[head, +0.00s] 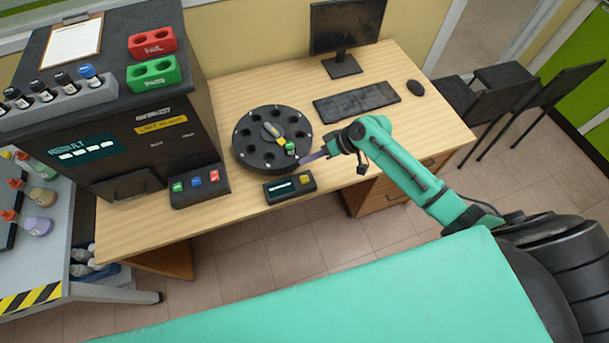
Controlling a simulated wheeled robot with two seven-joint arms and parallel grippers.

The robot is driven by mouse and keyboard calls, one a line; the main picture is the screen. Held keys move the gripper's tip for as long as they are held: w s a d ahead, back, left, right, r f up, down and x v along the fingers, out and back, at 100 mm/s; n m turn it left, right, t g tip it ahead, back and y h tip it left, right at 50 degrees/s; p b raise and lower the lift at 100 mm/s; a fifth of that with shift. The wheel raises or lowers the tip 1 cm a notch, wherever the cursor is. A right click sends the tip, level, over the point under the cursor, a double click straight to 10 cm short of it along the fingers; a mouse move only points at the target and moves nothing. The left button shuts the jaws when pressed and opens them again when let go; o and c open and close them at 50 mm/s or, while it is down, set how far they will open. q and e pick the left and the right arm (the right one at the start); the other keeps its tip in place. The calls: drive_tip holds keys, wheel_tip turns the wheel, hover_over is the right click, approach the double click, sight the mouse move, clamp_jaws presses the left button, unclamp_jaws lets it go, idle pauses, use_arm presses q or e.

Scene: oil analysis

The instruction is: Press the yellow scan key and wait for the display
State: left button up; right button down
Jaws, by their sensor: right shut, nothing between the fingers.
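A small black scan box (290,194) lies near the front edge of the wooden desk. The yellow key (305,179) is on its right side, and a small dark display (280,187) with pale marks too small to read is on its left. My right gripper (303,161) is shut and empty. It reaches in from the right, with its fingertips just above and behind the yellow key in the picture, beside the round carousel. The fingertips look apart from the key, though their height is hard to judge. My left gripper is not in view.
The black carousel (246,152) carries a vial with a green part (290,147). Monitor (346,25), keyboard (356,102) and mouse (415,88) are behind.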

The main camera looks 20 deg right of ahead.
sight(308, 180)
drive_tip(key=shift+r, duration=0.2)
wheel_tip(308, 180, down, 8)
drive_tip(key=b, duration=0.7)
drive_tip(key=shift+f+b, duration=0.1)
drive_tip(key=shift+b, duration=0.2)
drive_tip(key=shift+f, duration=0.4)
idle(1.1)
drive_tip(key=shift+f+b, duration=0.35)
drive_tip(key=shift+b, duration=0.15)
drive_tip(key=shift+f+b, duration=0.35)
drive_tip(key=shift+f, duration=0.2)
idle(0.4)
idle(0.3)
drive_tip(key=shift+r+p, duration=0.9)
drive_tip(key=shift+r, duration=0.05)
